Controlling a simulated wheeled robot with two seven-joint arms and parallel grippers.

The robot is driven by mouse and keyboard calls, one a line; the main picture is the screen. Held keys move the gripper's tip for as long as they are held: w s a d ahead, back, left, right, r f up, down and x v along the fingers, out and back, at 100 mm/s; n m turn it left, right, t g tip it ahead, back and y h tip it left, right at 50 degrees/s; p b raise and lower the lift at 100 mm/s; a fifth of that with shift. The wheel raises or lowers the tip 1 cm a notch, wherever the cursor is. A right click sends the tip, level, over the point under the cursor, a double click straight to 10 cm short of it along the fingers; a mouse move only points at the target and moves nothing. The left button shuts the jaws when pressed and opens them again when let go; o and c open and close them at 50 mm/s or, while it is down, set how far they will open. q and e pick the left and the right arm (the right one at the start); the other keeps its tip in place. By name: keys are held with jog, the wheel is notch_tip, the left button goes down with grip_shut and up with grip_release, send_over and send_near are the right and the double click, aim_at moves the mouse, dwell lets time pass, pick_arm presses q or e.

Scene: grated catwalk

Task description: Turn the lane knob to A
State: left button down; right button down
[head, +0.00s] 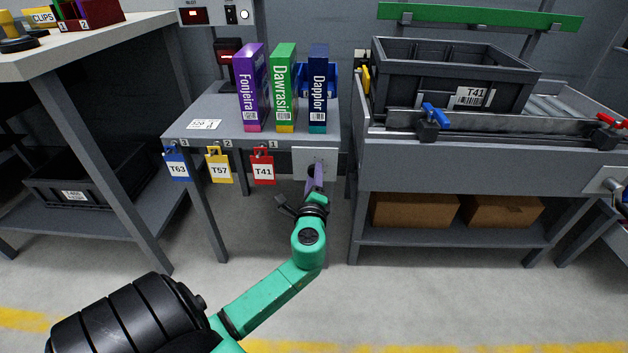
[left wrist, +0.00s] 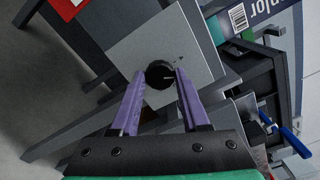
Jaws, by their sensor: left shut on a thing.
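The lane knob (left wrist: 158,72) is round and black. It sits on a pale grey plate (left wrist: 150,42) and shows between my purple fingertips in the left wrist view. In the head view the plate (head: 301,158) is on the front right of the small grey table, and the knob is hidden behind my gripper. My left gripper (head: 318,170) reaches it from the front and is shut on the knob; it also shows in the left wrist view (left wrist: 160,80). Small marks on the plate are too small to read. My right gripper is not in view.
Purple (head: 251,88), green (head: 284,88) and blue (head: 318,88) boxes stand on the table (head: 215,120). Blue, yellow and red tags (head: 263,168) hang from its front edge. A dark crate T41 (head: 425,85) sits on the conveyor at right.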

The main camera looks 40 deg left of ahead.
pick_arm(q)
jog(key=n+b, duration=0.3)
jog(key=n, duration=0.2)
jog(key=shift+f, duration=0.15)
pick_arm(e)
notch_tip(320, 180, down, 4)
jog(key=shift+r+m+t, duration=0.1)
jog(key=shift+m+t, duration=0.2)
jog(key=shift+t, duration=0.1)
pick_arm(q)
jog(key=shift+c, duration=1.9)
grip_release()
jog(key=shift+d, duration=0.1)
jog(key=shift+s, duration=0.1)
